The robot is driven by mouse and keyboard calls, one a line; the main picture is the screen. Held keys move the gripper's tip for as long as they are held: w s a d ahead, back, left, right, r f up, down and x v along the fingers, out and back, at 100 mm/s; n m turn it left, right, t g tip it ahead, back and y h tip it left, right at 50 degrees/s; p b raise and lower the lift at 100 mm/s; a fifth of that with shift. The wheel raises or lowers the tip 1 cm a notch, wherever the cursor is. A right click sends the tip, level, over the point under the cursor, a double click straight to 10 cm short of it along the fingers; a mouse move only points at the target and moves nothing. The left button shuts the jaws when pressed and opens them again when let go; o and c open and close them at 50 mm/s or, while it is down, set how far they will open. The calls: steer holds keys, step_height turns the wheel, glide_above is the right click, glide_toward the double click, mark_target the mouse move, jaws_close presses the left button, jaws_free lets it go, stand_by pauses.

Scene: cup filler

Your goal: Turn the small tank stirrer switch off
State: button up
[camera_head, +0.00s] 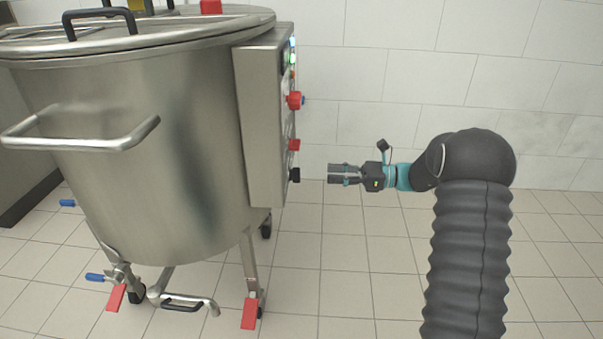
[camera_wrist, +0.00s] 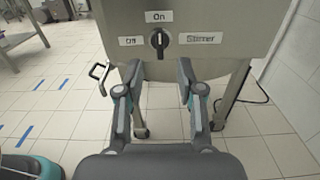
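The stirrer switch is a black rotary knob (camera_wrist: 159,41) low on the steel control box (camera_wrist: 215,18) in the wrist view. A label reading On is above it, Off to its left and Stirrer to its right. The knob's pale mark looks upright, toward On. In the head view the black knob (camera_head: 294,175) sticks out at the box's lower right edge. My gripper (camera_wrist: 159,72) is open and empty, its two fingers apart below the knob in the picture. In the head view my gripper (camera_head: 332,174) is level with the knob, with a gap between them.
The large steel tank (camera_head: 150,150) fills the left of the head view. The tiled wall (camera_head: 420,70) is behind. The floor (camera_head: 340,260) below my gripper is clear.

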mark_target(296, 175)
steer(key=a, duration=0.9)
steer(key=shift+w+a, duration=0.15)
steer(key=shift+a, duration=0.1)
jaws_close()
